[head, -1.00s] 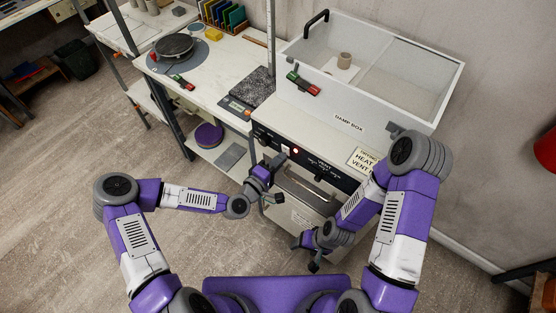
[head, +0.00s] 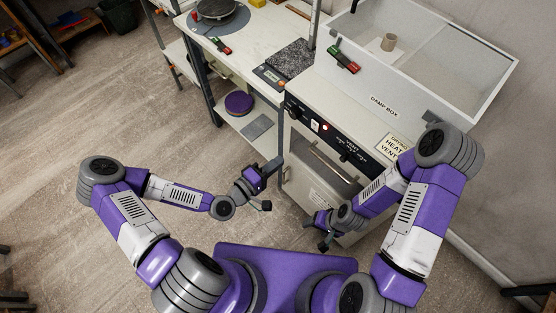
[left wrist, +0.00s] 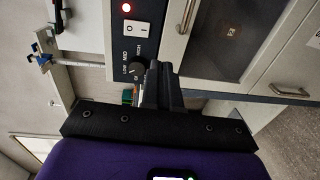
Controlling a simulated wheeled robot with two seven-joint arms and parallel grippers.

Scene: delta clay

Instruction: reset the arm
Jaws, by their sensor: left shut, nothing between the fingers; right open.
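My left gripper (head: 276,165) is shut and empty, held in the air just left of the front of the drying cabinet (head: 325,180). In the left wrist view its closed fingers (left wrist: 161,85) overlap the control panel, near a knob (left wrist: 138,69) marked low, mid and high; I cannot tell whether they touch. A white rocker switch (left wrist: 137,36) and a lit red lamp (left wrist: 126,8) show beside the knob. My right gripper (head: 324,240) is open, low in front of the cabinet's lower part, with nothing seen in it.
A worktable (head: 255,50) with a wheel (head: 215,10) stands left. The floor (head: 110,110) at left is clear.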

